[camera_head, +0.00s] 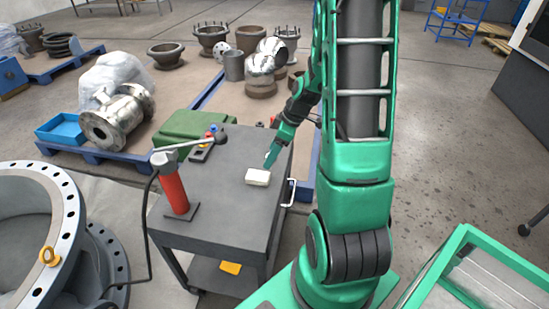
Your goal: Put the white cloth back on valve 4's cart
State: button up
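A small white folded cloth (257,177) shows over the right part of a dark grey cart's top (225,185). It looks to be on the top, though I cannot tell whether it rests there or hangs just above it. My gripper (269,164) points down at the cloth's far edge, its green tip overlapping or touching it. The fingers are too small and too edge-on to show whether they grip the cloth. No valve number is readable.
A red hand pump (173,188) with a long handle and black hose stands on the cart's left. A large flanged valve body (35,230) stands left. The cart has a side handle (290,193).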

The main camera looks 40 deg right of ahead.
jog(key=s+a+r+m+g+h, duration=0.1)
jog(key=s+a+r+m, duration=0.2)
jog(key=s+r+m, duration=0.4)
jog(key=s+a+r+m+g+h, duration=0.1)
jog(key=s+r+m, duration=0.5)
jog(key=s, duration=1.1)
notch_tip(320, 180, up, 3)
jog(key=shift+a+r+m+g+h, duration=0.15)
jog(key=shift+a+m+g+h, duration=0.2)
jog(key=shift+a+g, duration=0.5)
jog(key=shift+s+a, duration=0.1)
jog(key=shift+a, duration=0.05)
